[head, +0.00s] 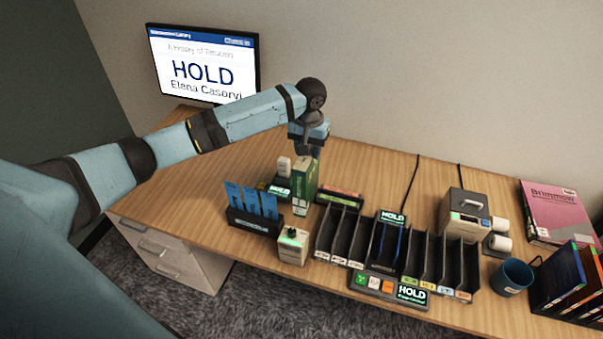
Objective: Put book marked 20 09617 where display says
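A green and white book (304,182) is upright left of the sorter; its number is too small to read. My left gripper (308,152) points down at its top edge and appears shut on it. I cannot tell whether the book's foot touches the desk. The display (205,65) reads "HOLD" and "Elena Casoryi". The sorter (337,233) has several dark upright slots. A lit "HOLD" sign (392,217) stands behind its middle slot, and a small "HOLD" screen (412,293) is on its front. My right gripper is not in view.
A holder with blue cards (254,203) and a small device with a green light (293,246) stand close to the book. A grey printer (466,214), a blue mug (512,277), a pink book (556,211) and a rack of dark books (562,276) are at the right.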

